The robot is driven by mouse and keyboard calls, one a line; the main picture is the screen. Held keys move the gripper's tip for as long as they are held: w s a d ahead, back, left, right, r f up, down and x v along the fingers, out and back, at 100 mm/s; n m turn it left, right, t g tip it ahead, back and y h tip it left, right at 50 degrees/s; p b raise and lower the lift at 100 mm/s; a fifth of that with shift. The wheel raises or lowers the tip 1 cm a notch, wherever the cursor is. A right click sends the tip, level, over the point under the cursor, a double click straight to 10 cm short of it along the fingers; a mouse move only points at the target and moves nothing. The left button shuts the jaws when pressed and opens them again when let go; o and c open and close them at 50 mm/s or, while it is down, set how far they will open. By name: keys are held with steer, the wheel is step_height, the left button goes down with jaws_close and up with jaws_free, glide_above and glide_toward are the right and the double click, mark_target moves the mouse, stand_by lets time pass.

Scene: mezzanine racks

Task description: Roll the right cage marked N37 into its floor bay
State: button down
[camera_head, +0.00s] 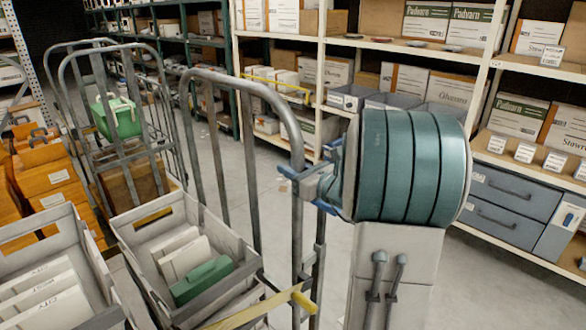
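A grey tubular roll cage (246,79) stands close in front of me, left of centre. It carries a pale crate (133,232) with white cartons and a green box (202,282). A second tubular cage (115,47) with a green case (117,117) stands further back on the left. No N37 mark is readable, and no floor bay marking can be made out. My gripper (303,182) has blue fingers at the near cage's right upright post. The fingers lie around or against this post; how tightly they close is hidden.
Cream shelving (322,55) with cartons and blue-grey drawers (507,205) runs along the back and right. Orange boxes (50,178) and another pale crate (95,270) crowd the left. A yellow bar (245,314) crosses the front. Grey floor (475,285) is open at lower right.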

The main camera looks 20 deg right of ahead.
steer(key=b+v, duration=0.1)
steer(key=v, duration=0.2)
steer(key=shift+s+d, duration=0.15)
steer(key=c, duration=1.5)
jaws_free()
steer(key=shift+r, duration=0.15)
steer(key=shift+c, duration=0.2)
steer(key=o, duration=0.4)
steer(key=shift+w, duration=0.2)
steer(key=b+v, duration=0.3)
steer(key=v, duration=1)
steer(key=shift+s, duration=0.3)
